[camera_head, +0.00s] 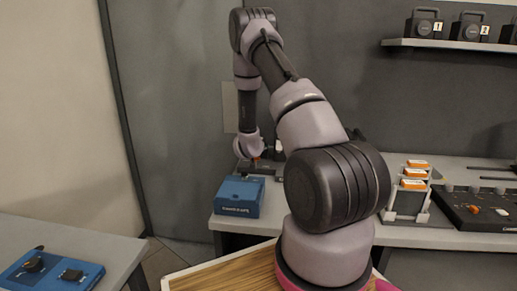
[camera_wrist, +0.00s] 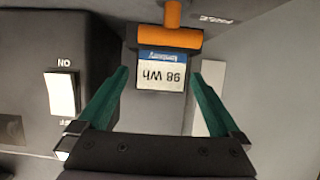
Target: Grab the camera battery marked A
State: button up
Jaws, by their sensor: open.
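In the wrist view my gripper (camera_wrist: 160,75) is open, its two teal fingers spread to either side of a block with a white label (camera_wrist: 160,77). The label reads "98 Wh" upside down, with a blue strip. The block looks like a battery; the fingers appear apart from it. An orange latch or handle (camera_wrist: 170,38) lies against its far edge. No letter A is readable on the block, and much of its body is hidden. In the head view my gripper is small and partly hidden at the back bench, behind the blue box, so its contact there cannot be told.
A dark unit with a white ON switch (camera_wrist: 60,94) stands close at left in the wrist view. The head view shows a blue box (camera_head: 240,196), a rack of orange-white boxes (camera_head: 413,184), a control panel (camera_head: 470,208), a shelf (camera_head: 450,45), and a blue tray (camera_head: 90,275).

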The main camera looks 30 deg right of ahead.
jog(key=shift+r+x, duration=0.15)
jog(key=shift+x, duration=1.2)
jog(key=shift+r+x, duration=0.15)
jog(key=shift+x, duration=1.25)
jog(key=shift+w, duration=0.2)
grip_shut()
